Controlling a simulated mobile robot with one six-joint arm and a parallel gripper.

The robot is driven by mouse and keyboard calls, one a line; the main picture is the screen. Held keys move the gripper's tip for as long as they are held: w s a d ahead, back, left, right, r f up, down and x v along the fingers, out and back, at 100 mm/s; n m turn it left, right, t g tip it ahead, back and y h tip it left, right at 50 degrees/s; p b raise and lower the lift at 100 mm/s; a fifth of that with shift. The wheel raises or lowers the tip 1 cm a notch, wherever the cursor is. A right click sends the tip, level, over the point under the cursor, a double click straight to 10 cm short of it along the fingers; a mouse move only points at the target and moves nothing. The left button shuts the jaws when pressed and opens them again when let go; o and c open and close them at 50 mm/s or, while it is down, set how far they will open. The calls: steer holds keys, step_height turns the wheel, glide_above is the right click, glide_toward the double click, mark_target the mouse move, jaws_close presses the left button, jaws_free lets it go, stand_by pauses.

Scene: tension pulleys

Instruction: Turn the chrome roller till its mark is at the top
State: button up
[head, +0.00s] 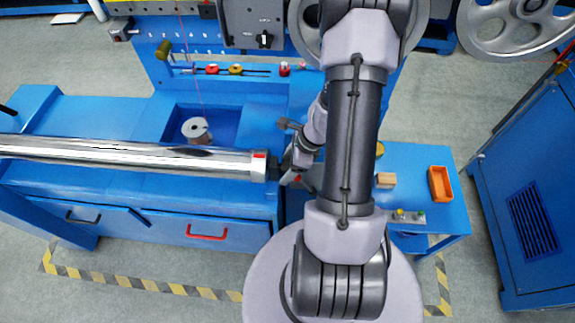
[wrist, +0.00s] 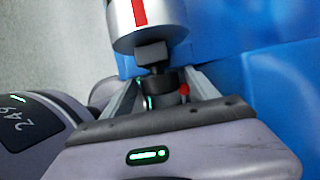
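The chrome roller (head: 130,152) lies level across the left of the head view. A red mark (head: 260,156) shows on its right end, on the upper side facing the camera; it also shows in the wrist view (wrist: 139,11). A dark square stub (head: 273,168) sticks out of that end, and it shows in the wrist view (wrist: 152,54). My gripper (head: 287,167) is at the stub's end, partly hidden by my arm. In the wrist view its fingers (wrist: 165,80) stand apart, in line with the stub, with a visible gap on the right side.
The blue bench (head: 100,118) lies under and behind the roller. A small weight (head: 195,130) hangs on a red cord behind it. At right, a blue side table (head: 410,165) holds an orange bin (head: 440,184). A blue cabinet (head: 520,190) stands farther right.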

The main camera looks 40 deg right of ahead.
steer(key=p+v, duration=0.9)
steer(key=v, duration=0.8)
steer(key=shift+r, duration=0.2)
steer(key=w+a+r+n+h+b, duration=0.1)
steer(key=w+a+r+n+b, duration=0.15)
steer(key=a+r+n, duration=0.55)
steer(key=w+a+r+n+b, duration=0.25)
steer(key=a+r+n, duration=0.3)
steer(key=a, duration=0.45)
steer(key=s+a+r+n+t+b, duration=0.1)
steer(key=s+a+r+n, duration=0.1)
steer(key=a+n, duration=0.3)
steer(key=s+a+r+n+t+b, duration=0.1)
steer(key=s+a+r+n, duration=0.1)
steer(key=s+a+n, duration=0.3)
steer(key=shift+r, duration=0.35)
steer(key=shift+w, duration=0.1)
